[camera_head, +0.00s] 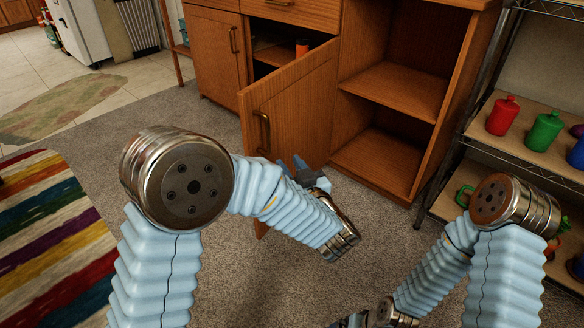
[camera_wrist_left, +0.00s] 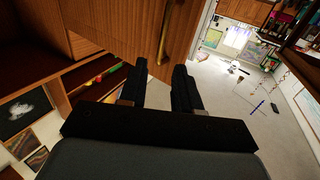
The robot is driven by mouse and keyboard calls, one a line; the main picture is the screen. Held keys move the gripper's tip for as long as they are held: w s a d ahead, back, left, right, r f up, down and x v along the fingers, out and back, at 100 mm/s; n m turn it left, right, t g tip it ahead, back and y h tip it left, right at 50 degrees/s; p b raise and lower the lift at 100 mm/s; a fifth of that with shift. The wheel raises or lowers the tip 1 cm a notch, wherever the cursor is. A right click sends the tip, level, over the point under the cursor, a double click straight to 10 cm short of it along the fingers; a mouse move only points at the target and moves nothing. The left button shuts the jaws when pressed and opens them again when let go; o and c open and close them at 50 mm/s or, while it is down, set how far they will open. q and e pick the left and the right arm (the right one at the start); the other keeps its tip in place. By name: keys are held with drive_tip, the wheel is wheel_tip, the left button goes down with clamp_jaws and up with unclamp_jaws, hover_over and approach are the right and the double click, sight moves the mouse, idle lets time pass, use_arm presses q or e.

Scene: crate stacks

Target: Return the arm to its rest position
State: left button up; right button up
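My left arm (camera_head: 300,215) reaches forward over the grey carpet in the head view. Its gripper (camera_head: 292,168) is in front of the open cabinet door (camera_head: 290,100), to the right of the door's handle (camera_head: 263,133). In the left wrist view the fingers of my left gripper (camera_wrist_left: 158,80) stand apart with nothing between them. The door handle (camera_wrist_left: 173,30) shows beyond the fingertips, apart from them. My right arm (camera_head: 435,275) is folded low at the right of the head view; its end is mostly cut off at the bottom edge.
The open door juts out over the carpet (camera_head: 220,125) close to my left arm. An open wooden shelf unit (camera_head: 395,90) stands to its right. A wire rack (camera_head: 540,165) with red (camera_head: 503,115), green (camera_head: 544,131) and blue bottles is at the far right. A striped rug (camera_head: 45,230) lies left.

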use_arm(q)
drive_tip(key=a+f+m+g+h, duration=0.2)
drive_tip(key=f+h, duration=0.2)
drive_tip(key=f, duration=0.7)
drive_tip(key=a+f+m+g+h, duration=0.1)
drive_tip(key=a+f+g+h, duration=0.15)
drive_tip(key=f, duration=0.75)
drive_tip(key=s+a+f+g+h, duration=0.2)
drive_tip(key=s+f+g+h, duration=0.2)
drive_tip(key=s+f, duration=0.5)
drive_tip(key=s+a+f+g+h, duration=0.15)
drive_tip(key=s+f+g, duration=0.5)
drive_tip(key=s, duration=0.65)
wheel_tip(320, 180, up, 11)
drive_tip(key=s+d+p, duration=0.1)
drive_tip(key=p, duration=1.1)
drive_tip(key=shift+s+m+h, duration=0.3)
drive_tip(key=shift+m, duration=0.1)
